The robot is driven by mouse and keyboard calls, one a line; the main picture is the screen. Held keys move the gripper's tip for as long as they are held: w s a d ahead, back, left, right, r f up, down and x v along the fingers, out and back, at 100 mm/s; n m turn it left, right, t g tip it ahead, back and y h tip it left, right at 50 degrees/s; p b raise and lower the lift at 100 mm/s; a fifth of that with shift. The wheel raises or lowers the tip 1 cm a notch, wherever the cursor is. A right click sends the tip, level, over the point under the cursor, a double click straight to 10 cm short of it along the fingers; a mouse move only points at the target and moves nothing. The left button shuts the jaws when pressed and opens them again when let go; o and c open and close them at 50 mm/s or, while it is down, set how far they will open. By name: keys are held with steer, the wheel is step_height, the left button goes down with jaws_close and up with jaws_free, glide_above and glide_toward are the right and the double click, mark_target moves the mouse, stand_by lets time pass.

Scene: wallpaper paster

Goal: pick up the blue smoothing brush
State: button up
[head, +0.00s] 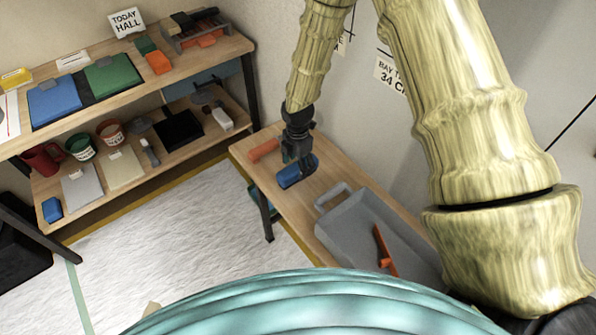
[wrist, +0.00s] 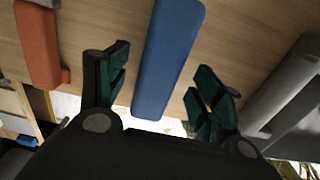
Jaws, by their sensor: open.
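The blue smoothing brush (head: 288,178) lies on the narrow wooden table along the wall. In the wrist view its long blue body (wrist: 168,58) runs between my two dark green fingers, with a visible gap on each side. My gripper (head: 299,160) is over the brush in the head view and hides part of it. In the wrist view my gripper (wrist: 162,82) is open and holds nothing. I cannot tell the exact height of the fingertips over the table.
An orange-handled tool (head: 264,150) lies left of the brush; it also shows in the wrist view (wrist: 38,42). A grey tray (head: 338,222) holding an orange tool (head: 384,250) stands to the right. A two-level shelf (head: 222,52) of supplies is at the left.

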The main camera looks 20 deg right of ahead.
steer(key=shift+f, duration=1.45)
steer(key=shift+w, duration=0.1)
steer(key=shift+c, duration=0.5)
steer(key=c, duration=1.2)
steer(key=shift+r, duration=0.1)
steer(key=shift+r, duration=1.75)
steer(key=s+a, duration=0.3)
steer(key=s, duration=0.1)
steer(key=s+a+r+b, duration=0.1)
steer(key=s+a, duration=0.3)
steer(key=s+a+b, duration=0.1)
steer(key=s+a, duration=0.2)
steer(key=s, duration=0.1)
steer(key=shift+s+a+r, duration=0.15)
steer(key=shift+r, duration=0.05)
